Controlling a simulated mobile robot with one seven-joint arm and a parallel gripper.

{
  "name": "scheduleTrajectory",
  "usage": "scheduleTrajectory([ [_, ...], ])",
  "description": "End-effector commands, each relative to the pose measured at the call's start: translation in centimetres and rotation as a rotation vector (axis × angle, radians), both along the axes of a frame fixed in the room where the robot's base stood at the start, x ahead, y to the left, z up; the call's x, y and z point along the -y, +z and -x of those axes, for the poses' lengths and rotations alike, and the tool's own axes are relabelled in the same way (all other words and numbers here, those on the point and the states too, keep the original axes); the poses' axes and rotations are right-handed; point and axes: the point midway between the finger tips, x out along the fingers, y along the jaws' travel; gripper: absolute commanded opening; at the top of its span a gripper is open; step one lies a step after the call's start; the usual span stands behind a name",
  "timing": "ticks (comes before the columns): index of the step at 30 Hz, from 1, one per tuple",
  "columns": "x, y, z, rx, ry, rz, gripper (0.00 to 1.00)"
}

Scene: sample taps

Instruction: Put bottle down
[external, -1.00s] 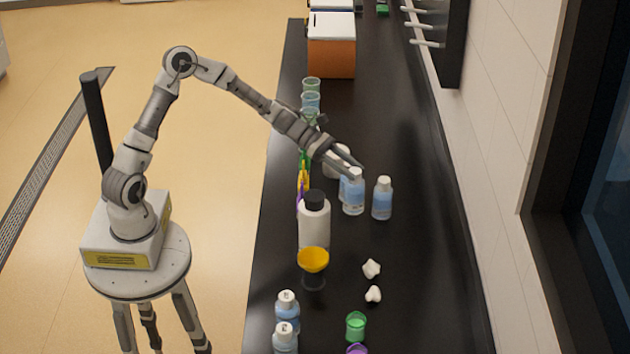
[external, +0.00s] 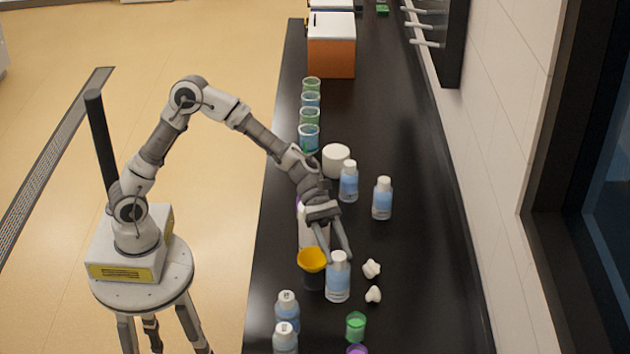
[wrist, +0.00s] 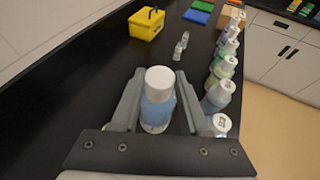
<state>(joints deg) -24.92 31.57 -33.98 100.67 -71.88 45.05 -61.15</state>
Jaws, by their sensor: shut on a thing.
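A white-capped bottle with pale blue contents (external: 338,284) is upright between the fingers of my gripper (external: 339,257), over the near part of the black counter (external: 420,310). In the wrist view the same bottle (wrist: 157,108) stands between the two grey fingers of my gripper (wrist: 159,80), its cap toward the camera. My gripper is shut on it. I cannot tell whether the bottle's base touches the counter. Two similar bottles, one (external: 348,184) and another (external: 382,199), stand farther back.
More blue bottles (external: 287,310) and a green beaker (external: 355,327) stand nearer. A yellow box (wrist: 146,23) shows in the wrist view.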

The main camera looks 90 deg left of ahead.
Motion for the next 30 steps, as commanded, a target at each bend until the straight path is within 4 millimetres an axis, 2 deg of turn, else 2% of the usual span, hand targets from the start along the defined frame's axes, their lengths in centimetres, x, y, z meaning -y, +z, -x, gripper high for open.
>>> scheduleTrajectory([
  [9, -0.1, -5.3, 0.0, -0.004, 0.002, 0.004, 0.00],
  [14, -0.1, -6.5, 0.0, -0.001, 0.002, 0.001, 0.00],
  [21, -0.1, -9.6, 0.0, -0.004, 0.002, 0.004, 0.00],
  [30, -0.1, -9.9, 0.0, 0.000, 0.002, 0.001, 0.00],
])
